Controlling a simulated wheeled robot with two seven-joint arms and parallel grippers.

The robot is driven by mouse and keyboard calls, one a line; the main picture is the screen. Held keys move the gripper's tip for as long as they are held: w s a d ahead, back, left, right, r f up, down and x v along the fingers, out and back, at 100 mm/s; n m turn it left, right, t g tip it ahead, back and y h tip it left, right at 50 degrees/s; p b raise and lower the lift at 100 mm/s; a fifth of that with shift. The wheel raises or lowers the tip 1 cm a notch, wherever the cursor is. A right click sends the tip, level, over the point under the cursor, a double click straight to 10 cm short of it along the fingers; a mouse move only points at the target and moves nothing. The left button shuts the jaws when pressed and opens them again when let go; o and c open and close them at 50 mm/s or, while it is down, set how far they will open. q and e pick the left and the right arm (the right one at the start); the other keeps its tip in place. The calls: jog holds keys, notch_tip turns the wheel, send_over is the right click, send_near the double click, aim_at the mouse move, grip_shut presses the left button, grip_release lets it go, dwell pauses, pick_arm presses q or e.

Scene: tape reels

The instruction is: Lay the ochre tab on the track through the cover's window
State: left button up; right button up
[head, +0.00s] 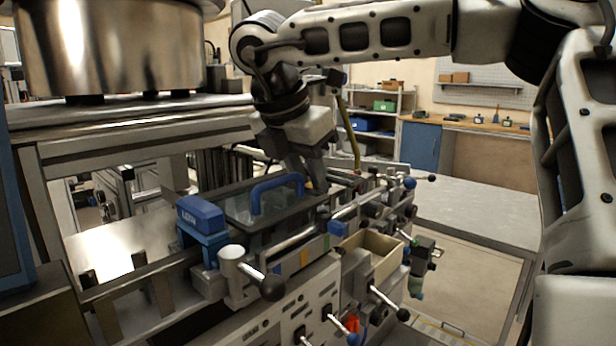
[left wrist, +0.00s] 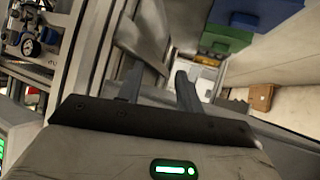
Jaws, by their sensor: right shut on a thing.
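The cover (head: 238,211) is a clear, dark-edged panel with a blue arched handle (head: 277,187), lying over the track on the machine. My right gripper (head: 316,188) points down at the cover's right end, just behind and right of the handle. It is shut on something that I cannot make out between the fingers. I cannot pick out the ochre tab or the cover's window for sure. My left gripper (left wrist: 158,88) shows only in the left wrist view, with its fingers apart and nothing seen between them.
A blue block (head: 201,214) stands at the cover's left end. Knobs and levers (head: 262,283) stick out along the machine's front. An open beige bin (head: 371,250) sits at the front right. A large metal drum (head: 115,45) stands at the upper left.

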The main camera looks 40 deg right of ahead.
jog(key=o, duration=0.9)
jog(key=shift+o, duration=0.2)
jog(key=shift+r+p, duration=0.45)
jog(key=shift+p, duration=0.2)
jog(key=v, duration=0.6)
jog(key=shift+a+r, duration=0.15)
jog(key=shift+r, duration=0.2)
pick_arm(q)
jog(key=shift+s+a+r+p, duration=0.25)
jog(key=shift+r+p, duration=0.1)
jog(key=shift+p, duration=0.6)
pick_arm(e)
jog(key=v, duration=0.5)
jog(key=shift+r, duration=0.2)
pick_arm(q)
jog(key=shift+w+r, duration=0.1)
jog(key=shift+r, duration=0.1)
pick_arm(e)
jog(key=shift+a, duration=0.1)
